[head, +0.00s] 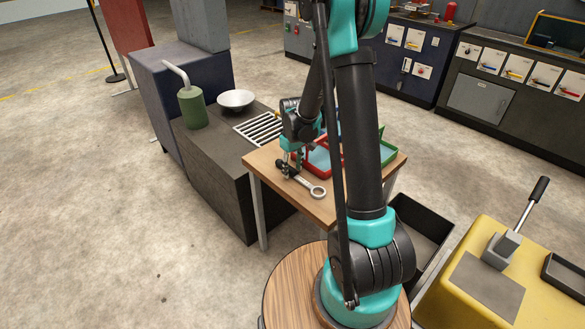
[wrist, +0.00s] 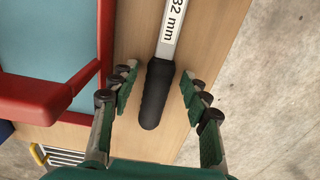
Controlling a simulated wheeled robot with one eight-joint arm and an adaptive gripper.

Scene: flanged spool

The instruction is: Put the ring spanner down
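The ring spanner (head: 317,190) lies on the wooden table (head: 268,178) near its front edge, its ring end toward the front right in the head view. In the wrist view its black handle (wrist: 156,95) lies between my fingers, and the grey shank (wrist: 172,35) marked 32 mm runs off the top. My gripper (wrist: 159,82) is open, with a visible gap between the handle and the finger pads on both sides. In the head view my gripper (head: 291,168) is low over the handle end and partly hides it.
A red-rimmed tray (wrist: 85,95) with a blue floor lies left of the handle in the wrist view. A slatted rack (head: 258,131), white bowl (head: 236,99) and green canister (head: 192,108) stand on the dark cabinet behind. The floor shows beyond the table edge, close right of the fingers.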

